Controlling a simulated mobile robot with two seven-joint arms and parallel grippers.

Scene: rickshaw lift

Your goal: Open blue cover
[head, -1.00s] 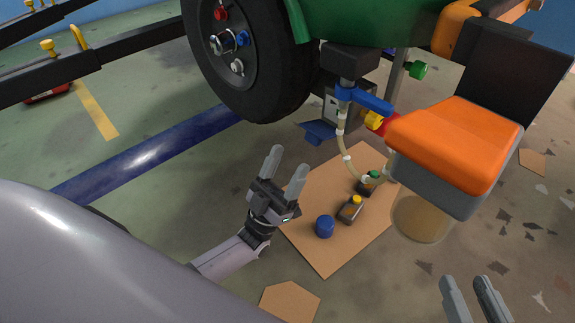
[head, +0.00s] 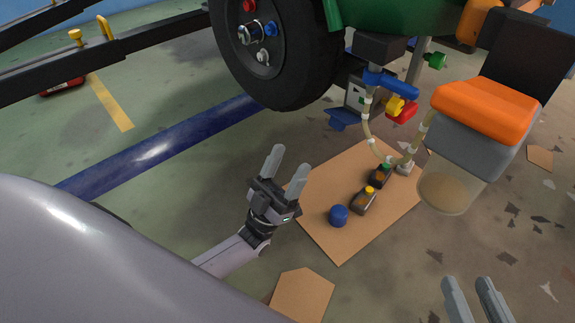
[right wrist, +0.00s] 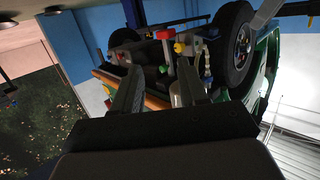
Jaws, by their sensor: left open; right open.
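A blue flap (head: 344,119), which may be the blue cover, sticks out low from a grey box (head: 356,97) under the vehicle, right of the wheel. It appears tilted outward. A blue lever-like piece (head: 390,83) sits above it beside a yellow and red part. My left gripper (head: 288,165) is open and empty, below and left of the flap and apart from it. My right gripper (head: 468,285) is open and empty at the bottom right, far from the flap. Its fingers also show in the right wrist view (right wrist: 160,82), pointing toward the vehicle. The flap cannot be made out there.
A black wheel (head: 280,55) hangs above my left gripper. A cardboard sheet (head: 335,185) on the floor carries small bottles (head: 364,200) and a blue round object (head: 339,215). An orange-topped grey box (head: 485,115) with a clear container (head: 447,187) stands right.

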